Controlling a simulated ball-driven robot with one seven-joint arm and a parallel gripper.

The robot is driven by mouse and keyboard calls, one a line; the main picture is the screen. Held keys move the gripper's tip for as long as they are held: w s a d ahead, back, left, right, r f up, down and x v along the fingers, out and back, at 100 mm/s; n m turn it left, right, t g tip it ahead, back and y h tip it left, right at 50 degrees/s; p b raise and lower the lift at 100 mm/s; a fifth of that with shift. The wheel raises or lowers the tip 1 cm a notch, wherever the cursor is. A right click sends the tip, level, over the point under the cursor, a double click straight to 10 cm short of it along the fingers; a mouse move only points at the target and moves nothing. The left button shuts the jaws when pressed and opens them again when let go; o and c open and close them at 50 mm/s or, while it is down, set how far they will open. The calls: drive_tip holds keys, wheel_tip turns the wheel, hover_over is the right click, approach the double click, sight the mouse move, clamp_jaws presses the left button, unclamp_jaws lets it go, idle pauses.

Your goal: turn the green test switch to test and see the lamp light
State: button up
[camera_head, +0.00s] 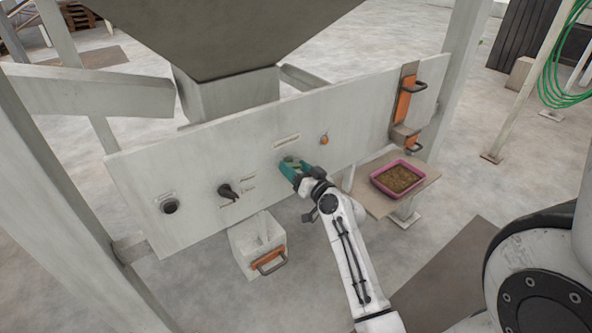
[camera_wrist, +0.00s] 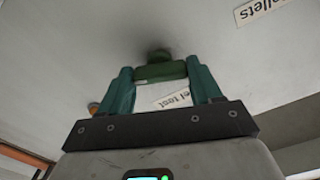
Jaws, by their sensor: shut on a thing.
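The green test switch (camera_wrist: 160,71) is on the light grey panel (camera_head: 230,190), below a small label in the head view. In the wrist view its green handle lies between the two teal fingers of my gripper (camera_wrist: 160,88), which is shut on it. In the head view my gripper (camera_head: 292,169) is against the panel and hides most of the switch. A small orange lamp (camera_head: 324,140) is on the panel to the right of the switch. I cannot tell whether it is lit. In the wrist view a label with the word "test" shows between the fingers.
A black rotary switch (camera_head: 228,191) and a dark round knob (camera_head: 169,206) are on the panel to the left. An orange slide with handles (camera_head: 403,105) is at the right. A pink tray (camera_head: 398,179) of pellets and a white bin (camera_head: 257,244) stand below the panel.

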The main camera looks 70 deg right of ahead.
drive_tip(key=m, duration=0.3)
drive_tip(key=shift+m, duration=0.3)
drive_tip(key=shift+m+p, duration=0.45)
drive_tip(key=shift+m, duration=1.55)
drive_tip(key=o, duration=1.1)
drive_tip(key=shift+c, duration=0.2)
drive_tip(key=b+v, duration=0.2)
drive_tip(key=v, duration=0.9)
drive_tip(key=shift+d, duration=0.15)
